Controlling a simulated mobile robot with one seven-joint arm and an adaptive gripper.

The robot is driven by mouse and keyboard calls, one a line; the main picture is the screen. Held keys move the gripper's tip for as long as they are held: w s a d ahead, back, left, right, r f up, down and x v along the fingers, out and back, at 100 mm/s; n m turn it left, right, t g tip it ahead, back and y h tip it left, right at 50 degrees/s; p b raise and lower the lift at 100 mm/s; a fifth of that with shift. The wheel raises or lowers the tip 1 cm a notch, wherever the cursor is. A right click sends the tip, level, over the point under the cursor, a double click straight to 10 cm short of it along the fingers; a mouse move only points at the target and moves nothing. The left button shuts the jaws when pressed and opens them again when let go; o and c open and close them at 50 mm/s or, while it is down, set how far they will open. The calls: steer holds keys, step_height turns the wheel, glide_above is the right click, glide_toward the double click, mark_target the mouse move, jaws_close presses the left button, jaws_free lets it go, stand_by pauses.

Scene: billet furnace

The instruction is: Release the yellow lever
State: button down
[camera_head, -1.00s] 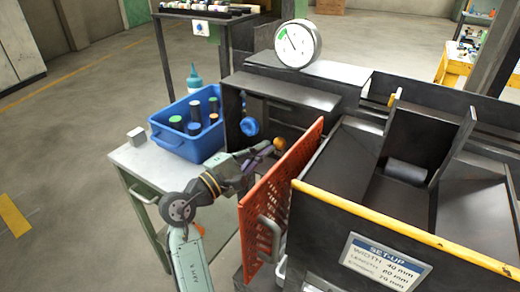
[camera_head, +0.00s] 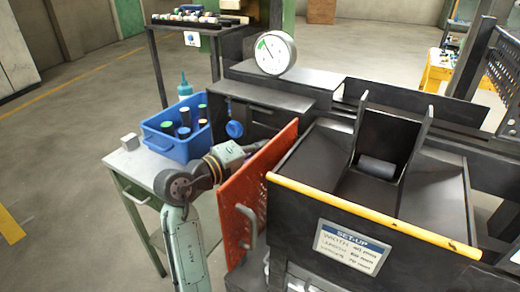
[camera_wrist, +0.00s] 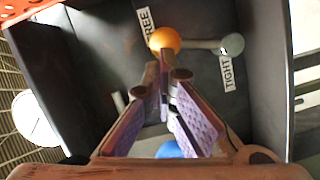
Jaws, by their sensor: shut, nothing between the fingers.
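The lever shows in the wrist view as a yellow-orange ball knob (camera_wrist: 164,39) on a grey rod that runs right to a round grey pivot (camera_wrist: 232,44). The knob lies beside the FREE label (camera_wrist: 147,24); the TIGHT label (camera_wrist: 228,72) is below the pivot. My gripper (camera_wrist: 163,62) is shut and empty, its fingertips at the lower edge of the knob. I cannot tell whether they touch it. In the head view my wrist reaches behind the red perforated panel (camera_head: 240,205), and the fingers and lever are hidden.
The red panel stands close to my arm's right. A blue bin (camera_head: 165,143) with several cylinders stands on the grey bench (camera_head: 130,165) to the left. A round gauge (camera_head: 275,52) sits on the dark machine. A blue knob (camera_head: 235,129) is near my wrist.

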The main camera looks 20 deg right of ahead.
steer(key=shift+s+d+m, duration=0.35)
steer(key=shift+m, duration=0.25)
stand_by(0.5)
